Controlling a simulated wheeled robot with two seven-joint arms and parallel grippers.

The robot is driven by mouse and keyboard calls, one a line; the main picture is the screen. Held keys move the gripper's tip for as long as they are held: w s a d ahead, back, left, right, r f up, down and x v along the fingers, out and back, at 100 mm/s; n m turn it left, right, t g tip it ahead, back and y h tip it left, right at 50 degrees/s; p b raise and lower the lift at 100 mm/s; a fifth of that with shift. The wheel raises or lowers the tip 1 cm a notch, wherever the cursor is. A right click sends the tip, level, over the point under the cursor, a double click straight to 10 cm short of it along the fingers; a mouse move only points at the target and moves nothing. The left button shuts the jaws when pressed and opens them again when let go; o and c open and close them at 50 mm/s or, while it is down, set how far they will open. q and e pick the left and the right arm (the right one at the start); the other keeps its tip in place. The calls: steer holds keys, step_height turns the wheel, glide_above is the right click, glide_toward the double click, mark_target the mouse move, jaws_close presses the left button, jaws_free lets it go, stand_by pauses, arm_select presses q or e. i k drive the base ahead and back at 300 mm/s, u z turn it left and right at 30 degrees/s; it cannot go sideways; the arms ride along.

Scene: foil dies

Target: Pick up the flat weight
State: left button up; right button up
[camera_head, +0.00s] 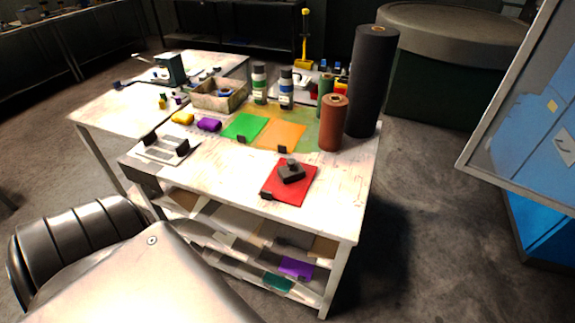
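A dark grey flat weight (292,173) with a raised knob sits on a red sheet (288,194) near the front right of the white work table (222,181). It lies toward the upper part of the sheet, and its top and front sides are clear to see. Neither of my grippers shows in the head view. A large pale and dark part of my own body fills the lower left and is well apart from the weight.
Small black blocks stand at the edges of the red, green (245,127) and orange (283,134) sheets. A brown roll (333,123) and a tall black roll (371,80) stand upright behind the weight. Bare tabletop lies left of the red sheet.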

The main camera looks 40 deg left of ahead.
mark_target(293, 171)
steer(key=u, duration=2.1)
steer(key=k, duration=1.3)
steer(key=z, duration=1.5)
steer(key=i, duration=0.5)
